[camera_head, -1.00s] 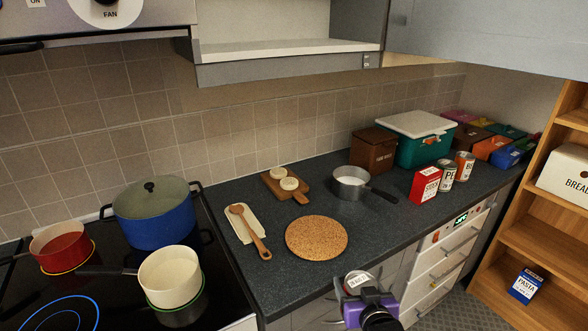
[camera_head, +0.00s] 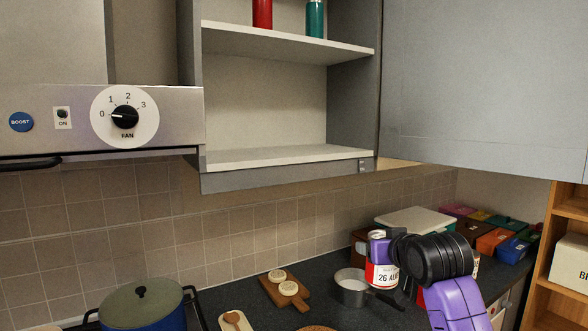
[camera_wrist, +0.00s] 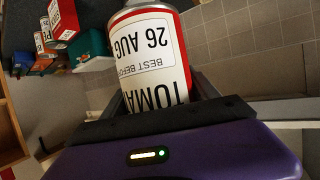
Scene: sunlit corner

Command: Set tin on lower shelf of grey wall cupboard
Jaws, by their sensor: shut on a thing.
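The tin (camera_head: 381,274) is red and white with a "26 AUG" label. My gripper (camera_head: 378,250) is shut on it and holds it in the air over the counter, right of the cupboard opening and below its height. In the wrist view the tin (camera_wrist: 150,60) fills the middle, its label upside down, and reads "TOMA". The grey wall cupboard (camera_head: 354,110) is open at the front. Its lower shelf (camera_head: 285,155) is bare where it shows. Its upper shelf (camera_head: 285,42) holds a red bottle (camera_head: 262,12) and a teal bottle (camera_head: 315,18).
A grey cupboard door or panel (camera_head: 485,85) spans the right of the opening. The cooker hood (camera_head: 60,118) adjoins on the left. Below are a saucepan (camera_head: 352,286), a wooden board (camera_head: 276,290), a blue pot (camera_head: 142,308) and a green box (camera_head: 415,218).

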